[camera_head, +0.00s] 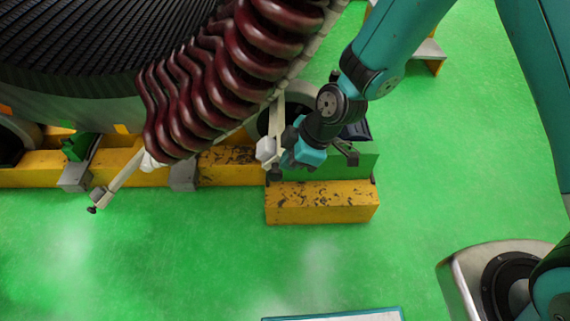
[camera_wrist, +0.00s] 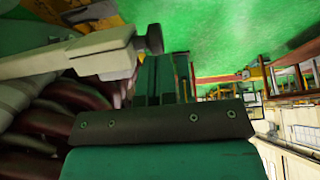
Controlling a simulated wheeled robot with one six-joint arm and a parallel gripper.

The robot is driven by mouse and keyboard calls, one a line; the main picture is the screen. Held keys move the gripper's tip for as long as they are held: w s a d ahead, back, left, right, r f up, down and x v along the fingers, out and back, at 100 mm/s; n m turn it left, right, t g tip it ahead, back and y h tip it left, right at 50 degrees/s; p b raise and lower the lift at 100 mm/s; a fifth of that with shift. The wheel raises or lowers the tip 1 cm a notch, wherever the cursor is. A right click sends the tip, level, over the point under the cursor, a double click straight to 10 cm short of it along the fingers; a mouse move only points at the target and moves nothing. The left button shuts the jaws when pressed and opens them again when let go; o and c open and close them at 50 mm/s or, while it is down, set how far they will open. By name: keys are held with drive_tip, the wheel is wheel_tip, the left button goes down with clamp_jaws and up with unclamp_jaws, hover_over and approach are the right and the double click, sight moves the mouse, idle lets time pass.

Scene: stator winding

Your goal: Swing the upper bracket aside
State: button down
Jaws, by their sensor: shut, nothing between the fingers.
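A pale bracket arm (camera_head: 277,125) runs down from the wound coils beside my gripper, with a whitish block and a dark knob at its lower end. In the wrist view this pale bracket (camera_wrist: 95,55) reaches in from the left, its dark knob end close to my fingers. A second pale bracket (camera_head: 122,177) sticks out at the lower left. My gripper (camera_head: 296,160) is shut and empty, just right of the first bracket's end. It also shows in the wrist view (camera_wrist: 165,78). I cannot tell whether it touches the bracket.
Dark red coils (camera_head: 215,75) curve along the large stator (camera_head: 75,45) above. A worn yellow support beam (camera_head: 322,203) lies below my gripper. A green block (camera_head: 342,163) sits behind the gripper. The green floor to the right and below is mostly clear.

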drive_tip(key=shift+x, duration=1.35)
